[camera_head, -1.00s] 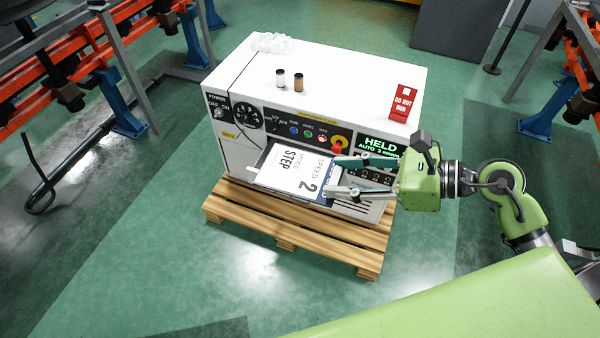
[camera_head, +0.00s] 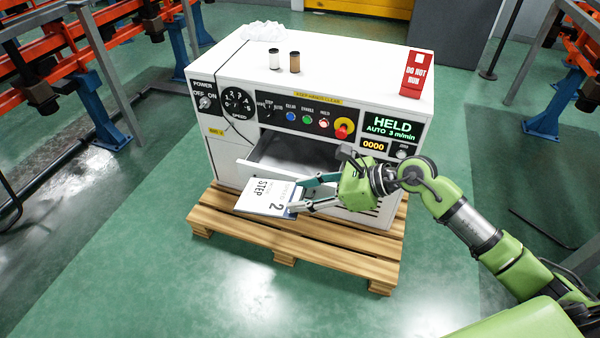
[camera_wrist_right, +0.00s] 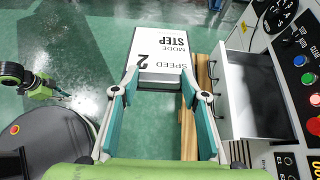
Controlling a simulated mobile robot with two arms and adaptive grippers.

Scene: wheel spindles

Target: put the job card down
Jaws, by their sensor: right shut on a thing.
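The job card (camera_head: 266,197) is a white sheet reading SPEED 2, MODE STEP, with a blue end. My right gripper (camera_head: 297,193) is shut on its blue end. The card is in the air in front of the open drawer (camera_head: 252,166) of the white cabinet. In the right wrist view the card (camera_wrist_right: 160,52) extends forward from the fingertips (camera_wrist_right: 160,88), with green floor behind it. The drawer (camera_wrist_right: 250,97) lies to its right and looks empty. What seems to be my left gripper (camera_wrist_right: 50,90) shows small at the left; its fingers are unclear.
The white cabinet (camera_head: 345,75) stands on a wooden pallet (camera_head: 320,245). Its top carries two small spools (camera_head: 284,61), a white cloth (camera_head: 263,31) and a red DO NOT RUN sign (camera_head: 417,72). The panel display (camera_head: 393,127) reads HELD. Green floor is clear at front left.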

